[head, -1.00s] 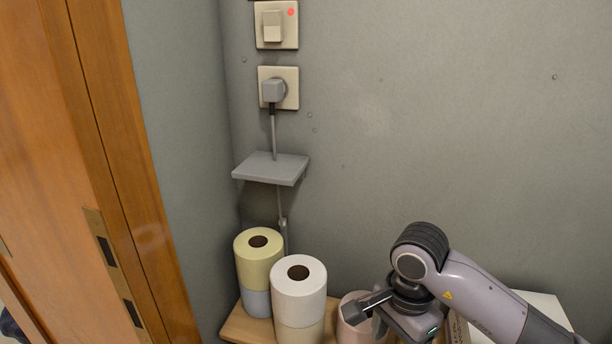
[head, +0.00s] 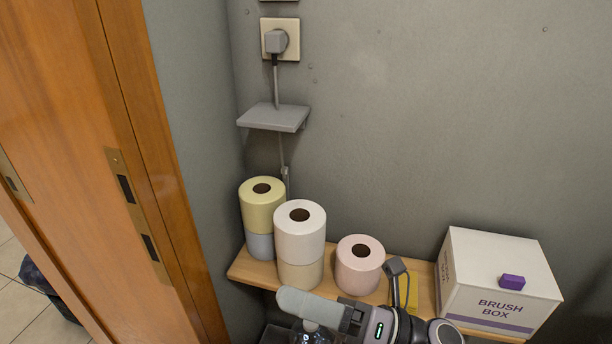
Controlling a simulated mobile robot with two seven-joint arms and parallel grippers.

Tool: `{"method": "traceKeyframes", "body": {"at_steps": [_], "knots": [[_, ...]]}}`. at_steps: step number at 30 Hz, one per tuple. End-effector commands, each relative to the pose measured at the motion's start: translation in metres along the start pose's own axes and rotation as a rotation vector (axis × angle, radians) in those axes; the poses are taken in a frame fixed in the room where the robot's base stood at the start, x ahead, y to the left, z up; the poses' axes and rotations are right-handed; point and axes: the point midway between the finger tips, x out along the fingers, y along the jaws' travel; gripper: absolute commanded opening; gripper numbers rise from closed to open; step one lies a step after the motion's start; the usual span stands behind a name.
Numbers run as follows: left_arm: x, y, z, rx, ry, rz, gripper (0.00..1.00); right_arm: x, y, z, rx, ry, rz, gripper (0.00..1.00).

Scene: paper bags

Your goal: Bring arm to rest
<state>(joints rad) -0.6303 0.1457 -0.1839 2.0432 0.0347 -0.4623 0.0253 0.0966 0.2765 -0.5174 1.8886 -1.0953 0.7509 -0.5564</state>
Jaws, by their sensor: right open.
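My right gripper (head: 340,287) is open at the bottom centre of the head view, in front of the wooden shelf (head: 247,269). One pale grey finger reaches left; a darker finger sticks up near the pink roll (head: 359,266). No object shows between the fingers. My right arm comes in from the bottom edge, and most of it is out of view. My left gripper and arm are not in view.
A white roll (head: 300,235) and a yellow roll (head: 262,208) top stacks on the shelf. A white brush box (head: 500,280) stands at right. A clear bottle (head: 312,334) is partly hidden below the gripper.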

Motion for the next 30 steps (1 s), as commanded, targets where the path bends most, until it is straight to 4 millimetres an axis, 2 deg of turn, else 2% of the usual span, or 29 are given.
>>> {"method": "traceKeyframes", "body": {"at_steps": [3, 5, 6, 8, 10, 14, 15, 17, 21, 23, 30], "knots": [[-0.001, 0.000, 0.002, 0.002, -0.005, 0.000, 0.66, -0.032, -0.017, 0.028, 0.355, -0.337, -0.031, 0.66], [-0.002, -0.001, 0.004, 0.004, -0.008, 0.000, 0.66, -0.054, -0.032, 0.037, 0.533, -0.501, -0.049, 0.66], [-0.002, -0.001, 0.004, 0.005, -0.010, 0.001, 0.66, -0.072, -0.043, 0.040, 0.654, -0.611, -0.061, 0.66], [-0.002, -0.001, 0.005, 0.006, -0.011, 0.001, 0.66, -0.100, -0.062, 0.038, 0.836, -0.773, -0.082, 0.66], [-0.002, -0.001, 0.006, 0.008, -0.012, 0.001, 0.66, -0.135, -0.085, 0.028, 1.045, -0.958, -0.105, 0.66], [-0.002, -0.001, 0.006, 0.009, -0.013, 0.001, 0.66, -0.197, -0.119, -0.014, 1.408, -1.277, -0.149, 0.66], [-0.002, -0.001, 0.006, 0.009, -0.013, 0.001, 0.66, -0.213, -0.126, -0.031, 1.510, -1.367, -0.162, 0.66], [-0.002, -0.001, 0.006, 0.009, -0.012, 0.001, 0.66, -0.235, -0.135, -0.059, 1.656, -1.497, -0.181, 0.66], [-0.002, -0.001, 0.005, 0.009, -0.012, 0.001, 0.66, -0.278, -0.140, -0.130, 1.971, -1.784, -0.226, 0.66], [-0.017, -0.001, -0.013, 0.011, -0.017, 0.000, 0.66, -0.268, -0.121, -0.109, 1.954, -1.767, -0.215, 0.66], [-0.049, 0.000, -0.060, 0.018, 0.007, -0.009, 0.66, -0.257, -0.081, -0.083, 1.930, -1.768, -0.222, 0.66]]}}
